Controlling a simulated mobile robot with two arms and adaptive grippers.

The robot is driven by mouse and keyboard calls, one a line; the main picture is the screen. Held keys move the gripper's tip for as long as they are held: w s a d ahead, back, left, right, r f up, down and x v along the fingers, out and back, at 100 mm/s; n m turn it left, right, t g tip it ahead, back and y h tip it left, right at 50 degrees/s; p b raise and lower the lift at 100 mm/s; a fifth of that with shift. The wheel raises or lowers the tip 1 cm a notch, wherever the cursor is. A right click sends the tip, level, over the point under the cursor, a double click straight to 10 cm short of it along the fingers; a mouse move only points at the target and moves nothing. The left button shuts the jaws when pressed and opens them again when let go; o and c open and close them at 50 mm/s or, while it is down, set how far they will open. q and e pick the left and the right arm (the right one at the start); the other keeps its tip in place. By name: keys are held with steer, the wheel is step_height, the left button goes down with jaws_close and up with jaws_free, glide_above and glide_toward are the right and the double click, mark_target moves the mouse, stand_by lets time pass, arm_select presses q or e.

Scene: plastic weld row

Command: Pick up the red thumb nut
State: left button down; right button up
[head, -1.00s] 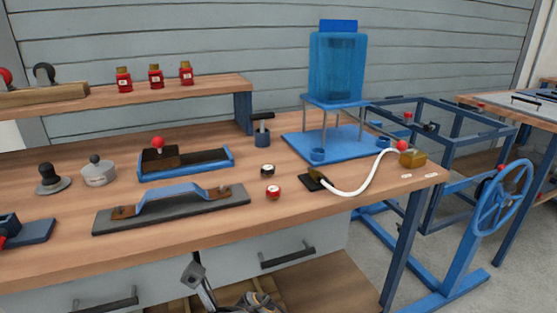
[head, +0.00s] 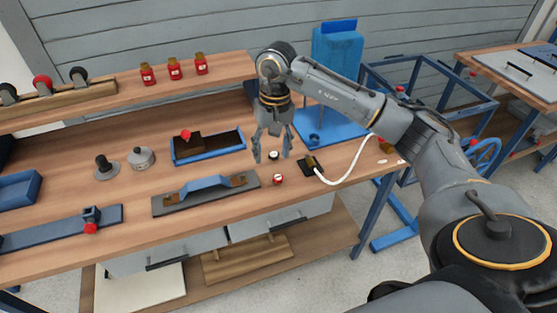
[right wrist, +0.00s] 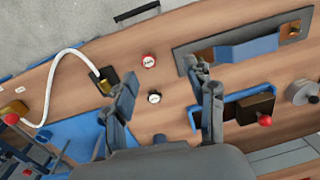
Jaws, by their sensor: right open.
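The red thumb nut (head: 278,179), a small red round piece with a pale marked top, stands on the wooden bench in front of the blue-handled grey plate's right end. It also shows in the right wrist view (right wrist: 149,61). A similar black piece (head: 273,155) stands just behind it, also in the right wrist view (right wrist: 154,97). My right gripper (head: 272,158) is open and empty, pointing down above the bench, its fingers framing the black piece in the head view. In the right wrist view both pieces appear between its fingers (right wrist: 166,76). My left gripper is out of view.
The blue-handled plate (head: 205,196) lies left of the red nut. A black block (head: 312,165) with a white hose (head: 345,180) lies right of it. A blue tray (head: 215,149) and a blue tank stand (head: 325,133) are behind. Bare wood lies around the nuts.

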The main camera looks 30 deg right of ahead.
steer(key=d+r+h, duration=0.1)
steer(key=d+r, duration=0.1)
steer(key=d, duration=0.1)
steer(key=p, duration=0.2)
glide_above(278, 174)
steer(key=s, duration=0.2)
steer(key=f, duration=0.7)
steer(key=shift+w+a+f, duration=0.2)
steer(key=shift+f, duration=1)
steer(key=f, duration=0.1)
steer(key=f+p, duration=0.1)
steer(key=f, duration=0.1)
steer(key=shift+w+a+f, duration=0.15)
steer(key=shift+w+f, duration=0.1)
steer(key=shift+f, duration=0.5)
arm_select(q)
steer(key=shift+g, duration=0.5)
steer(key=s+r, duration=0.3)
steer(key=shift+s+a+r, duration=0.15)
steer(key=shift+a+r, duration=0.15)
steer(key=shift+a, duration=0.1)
arm_select(e)
steer(key=c, duration=1)
